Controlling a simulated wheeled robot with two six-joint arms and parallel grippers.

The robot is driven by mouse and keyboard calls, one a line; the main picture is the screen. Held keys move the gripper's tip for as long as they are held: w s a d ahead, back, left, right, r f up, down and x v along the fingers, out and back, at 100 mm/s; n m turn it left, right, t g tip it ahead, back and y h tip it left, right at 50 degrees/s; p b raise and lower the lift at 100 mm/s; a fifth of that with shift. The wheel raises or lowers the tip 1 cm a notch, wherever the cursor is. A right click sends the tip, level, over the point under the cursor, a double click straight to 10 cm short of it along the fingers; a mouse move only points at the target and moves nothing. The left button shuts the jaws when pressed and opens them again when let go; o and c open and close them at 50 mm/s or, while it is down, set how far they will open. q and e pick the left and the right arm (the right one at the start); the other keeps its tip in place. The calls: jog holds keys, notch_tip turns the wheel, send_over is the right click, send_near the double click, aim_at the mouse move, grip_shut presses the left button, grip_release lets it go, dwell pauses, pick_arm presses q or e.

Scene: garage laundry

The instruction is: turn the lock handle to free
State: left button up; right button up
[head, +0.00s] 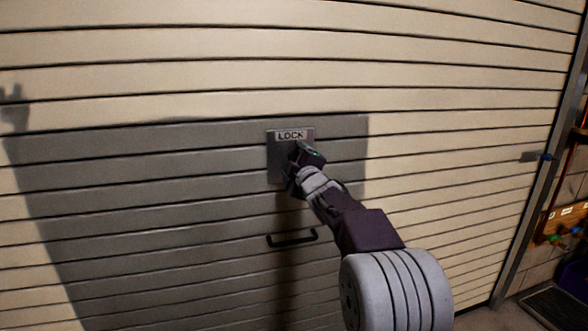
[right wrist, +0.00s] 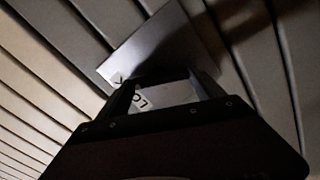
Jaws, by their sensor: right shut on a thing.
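A grey metal lock plate (head: 275,165) with a "LOCK" label (head: 291,135) at its top is fixed to the slatted cream door. My right gripper (head: 294,172) is at the front of the plate, below the label, and is shut on the lock handle. The gripper hides the handle in the head view, so its angle cannot be told. In the right wrist view the plate (right wrist: 160,42) appears tilted beyond my gripper (right wrist: 163,88), and part of the label's lettering shows between the fingers. My left gripper is out of view.
A dark pull handle (head: 292,239) is on the slatted door (head: 150,90) below the plate. A metal door rail (head: 541,185) with a small latch (head: 537,156) runs down the right. A wooden rack (head: 562,222) stands beyond it. A broad shadow covers the middle slats.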

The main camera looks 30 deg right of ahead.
jog(key=n+b, duration=0.2)
jog(key=n, duration=0.2)
jog(key=shift+f+n, duration=0.15)
jog(key=shift+n, duration=0.25)
dwell(0.4)
jog(key=o, duration=1.4)
jog(key=shift+c, duration=0.2)
jog(key=v, duration=0.9)
